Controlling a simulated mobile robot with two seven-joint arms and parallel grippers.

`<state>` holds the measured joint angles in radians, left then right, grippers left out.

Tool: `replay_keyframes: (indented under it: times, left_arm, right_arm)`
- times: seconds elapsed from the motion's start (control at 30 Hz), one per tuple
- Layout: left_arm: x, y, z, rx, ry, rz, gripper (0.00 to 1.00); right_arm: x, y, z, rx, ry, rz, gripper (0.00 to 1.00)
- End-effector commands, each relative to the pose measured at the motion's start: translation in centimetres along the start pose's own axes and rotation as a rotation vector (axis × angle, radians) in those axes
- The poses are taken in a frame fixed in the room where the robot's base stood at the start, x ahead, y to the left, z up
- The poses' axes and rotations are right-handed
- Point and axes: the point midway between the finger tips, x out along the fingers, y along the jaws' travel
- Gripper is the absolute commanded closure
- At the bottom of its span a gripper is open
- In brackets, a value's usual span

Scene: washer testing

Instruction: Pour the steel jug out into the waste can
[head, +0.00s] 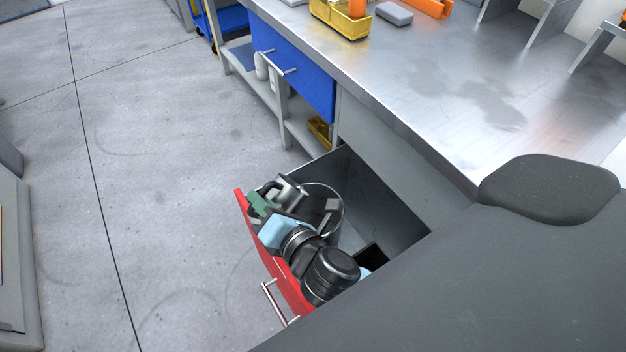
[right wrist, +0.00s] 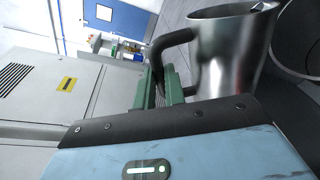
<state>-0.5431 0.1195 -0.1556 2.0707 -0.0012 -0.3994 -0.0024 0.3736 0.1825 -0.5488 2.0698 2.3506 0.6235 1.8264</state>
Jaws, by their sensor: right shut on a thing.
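My right gripper (head: 262,208) has green fingers and is shut on the black handle of the steel jug (head: 288,187). The right wrist view shows the jug (right wrist: 222,50) large, with its rim and spout at the top of the picture and the handle between the fingers (right wrist: 165,88). A dark round can (head: 337,214), which looks like the waste can, is beside and below the jug at the open drawer. Its round dark opening (right wrist: 302,40) shows at the wrist view's right edge. The jug's contents and exact tilt cannot be told. My left gripper is not in view.
The red-fronted drawer (head: 240,212) stands open under the steel workbench (head: 420,80), around my right wrist. A yellow bin (head: 338,20) and a grey block (head: 394,14) are on the bench. A blue drawer (head: 300,75) is shut.

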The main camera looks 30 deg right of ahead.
Motion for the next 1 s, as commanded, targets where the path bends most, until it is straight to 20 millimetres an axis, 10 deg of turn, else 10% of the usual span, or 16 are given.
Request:
replay_keyframes:
  times: [1.0]
  left_arm:
    - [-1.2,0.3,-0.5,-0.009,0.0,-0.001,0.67]
  right_arm:
    - [0.2,-1.1,2.0,0.229,0.044,0.0,1.0]
